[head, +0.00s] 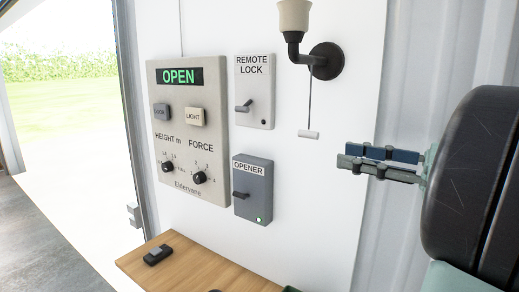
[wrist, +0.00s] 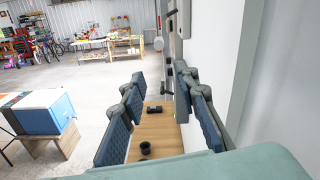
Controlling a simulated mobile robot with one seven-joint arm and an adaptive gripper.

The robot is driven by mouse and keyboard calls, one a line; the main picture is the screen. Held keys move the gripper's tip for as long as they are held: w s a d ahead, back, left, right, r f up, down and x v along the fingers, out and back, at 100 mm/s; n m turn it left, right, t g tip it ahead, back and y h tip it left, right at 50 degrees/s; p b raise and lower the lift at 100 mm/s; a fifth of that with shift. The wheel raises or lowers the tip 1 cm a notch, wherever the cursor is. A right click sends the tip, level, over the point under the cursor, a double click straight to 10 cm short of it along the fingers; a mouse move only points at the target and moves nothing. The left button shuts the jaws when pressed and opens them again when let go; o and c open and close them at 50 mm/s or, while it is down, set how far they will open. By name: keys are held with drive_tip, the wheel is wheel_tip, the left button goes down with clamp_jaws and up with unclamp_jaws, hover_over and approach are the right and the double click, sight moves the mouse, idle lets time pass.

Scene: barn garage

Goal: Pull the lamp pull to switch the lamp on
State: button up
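The lamp pull (head: 309,134) is a small pale bar on a thin dark cord. It hangs below the wall lamp (head: 295,18), which has a cream shade on a dark bent arm. Whether the lamp is lit is unclear. My gripper (head: 345,156) is to the right of the pull and slightly lower in the head view, apart from it. The wrist view shows its two blue-padded fingers (wrist: 160,95) spread wide with nothing between them. I cannot make out the pull in the wrist view.
Left of the lamp are a control panel (head: 189,135) reading OPEN, a REMOTE LOCK switch (head: 255,92) and an OPENER switch (head: 253,190). A wooden shelf (head: 200,268) below holds a black device (head: 157,255). A dark cup (wrist: 145,148) shows in the wrist view.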

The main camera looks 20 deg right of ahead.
drive_tip(key=shift+v, duration=1.05)
